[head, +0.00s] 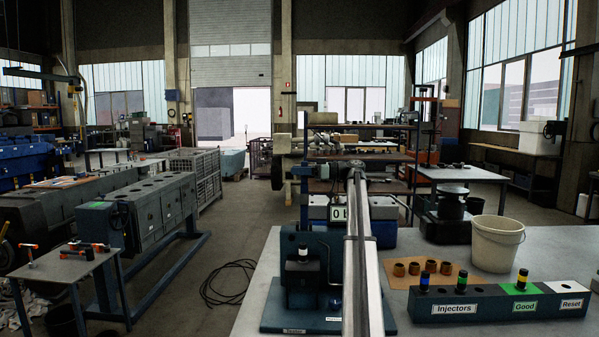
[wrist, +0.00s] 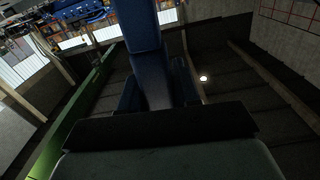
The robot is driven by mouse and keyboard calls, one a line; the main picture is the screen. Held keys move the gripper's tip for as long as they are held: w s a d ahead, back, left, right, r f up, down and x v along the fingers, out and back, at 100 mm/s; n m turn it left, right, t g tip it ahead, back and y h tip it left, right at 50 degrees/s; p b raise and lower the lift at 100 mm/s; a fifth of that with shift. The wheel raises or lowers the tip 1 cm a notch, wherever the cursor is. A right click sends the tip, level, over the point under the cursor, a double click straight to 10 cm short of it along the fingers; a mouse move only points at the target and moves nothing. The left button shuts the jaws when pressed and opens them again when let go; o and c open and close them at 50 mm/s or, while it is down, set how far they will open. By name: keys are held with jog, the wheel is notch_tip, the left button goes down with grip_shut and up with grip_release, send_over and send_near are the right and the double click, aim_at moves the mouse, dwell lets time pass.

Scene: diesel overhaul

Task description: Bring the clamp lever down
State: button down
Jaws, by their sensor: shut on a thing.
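The blue test stand (head: 318,245) stands on the bench, with an injector with a white band (head: 303,252) upright in it. My arm hides its right side in the head view. In the wrist view my gripper (wrist: 160,122) shows as a dark bar at the bottom. It is shut on what looks like the clamp lever, a blue bar (wrist: 146,55) rising from behind it. The fingertips and the grip itself are hidden. I cannot make out the lever in the head view, so its angle is unclear.
A rack (head: 440,308) labelled Injectors, Good and Reset holds several injectors at the right front. Several brown cups stand on a tan board (head: 395,281) behind it. A white bucket (head: 495,243) and a dark machine (head: 447,222) stand farther back.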

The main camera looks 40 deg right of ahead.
jog(key=s+a+f+n, duration=0.5)
jog(key=s+a+n, duration=0.4)
jog(key=s+a, duration=0.2)
jog(key=s+a+f+n, duration=0.2)
jog(key=f+n, duration=0.3)
jog(key=f, duration=0.3)
jog(key=s+a+f+n, duration=0.2)
jog(key=f+n, duration=0.2)
jog(key=f, duration=0.4)
jog(key=shift+s+a+n, duration=0.15)
jog(key=shift+s+n, duration=0.1)
jog(key=shift+n, duration=0.15)
jog(key=c, duration=0.9)
grip_release()
